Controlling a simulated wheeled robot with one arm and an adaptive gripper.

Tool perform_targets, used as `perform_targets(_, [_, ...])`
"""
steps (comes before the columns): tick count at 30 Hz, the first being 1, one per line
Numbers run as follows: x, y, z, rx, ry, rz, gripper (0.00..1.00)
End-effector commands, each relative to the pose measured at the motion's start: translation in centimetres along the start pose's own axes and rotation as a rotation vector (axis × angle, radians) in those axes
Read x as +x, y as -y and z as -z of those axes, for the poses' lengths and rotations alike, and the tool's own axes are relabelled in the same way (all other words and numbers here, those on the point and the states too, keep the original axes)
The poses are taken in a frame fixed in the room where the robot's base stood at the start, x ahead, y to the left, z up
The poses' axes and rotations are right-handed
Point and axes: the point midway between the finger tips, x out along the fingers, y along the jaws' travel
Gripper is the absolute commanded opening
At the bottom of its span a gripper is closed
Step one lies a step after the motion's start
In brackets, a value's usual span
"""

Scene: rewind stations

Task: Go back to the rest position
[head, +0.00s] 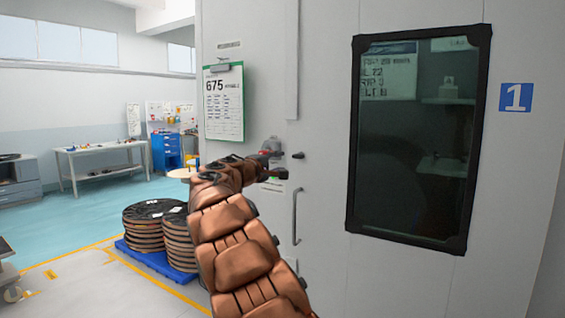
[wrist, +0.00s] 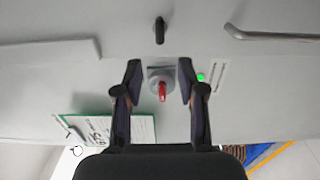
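My gripper (wrist: 160,70) is open in the wrist view, its two dark fingers apart on either side of a red-handled knob (wrist: 162,91) on a round grey base. Nothing is held between the fingers, and whether they touch the base cannot be told. A green light (wrist: 201,77) glows beside the knob. In the head view my brown-covered arm reaches forward to the pale wall panel left of the dark window.
A clipboard (head: 224,103) hangs on the panel left of my arm. A door handle (head: 296,216) and dark window (head: 413,140) are to the right. Stacked reels (head: 150,228) stand on a blue pallet (head: 150,259) at lower left. A workbench (head: 100,150) stands further back across open floor.

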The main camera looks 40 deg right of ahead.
Motion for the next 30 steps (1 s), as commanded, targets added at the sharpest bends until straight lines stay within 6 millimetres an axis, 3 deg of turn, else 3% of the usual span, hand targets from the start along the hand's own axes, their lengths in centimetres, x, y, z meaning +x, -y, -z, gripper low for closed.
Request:
perform_targets(6, [-0.9, 0.0, -0.1, -0.002, 0.001, -0.001, 0.40])
perform_targets(23, [-1.0, 0.0, -0.1, -0.001, 0.001, 0.001, 0.40])
perform_targets(26, [-1.4, 0.2, -0.7, 0.009, 0.008, 0.023, 0.40])
perform_targets(30, [-3.1, 1.8, -2.9, 0.043, 0.034, 0.113, 0.40])
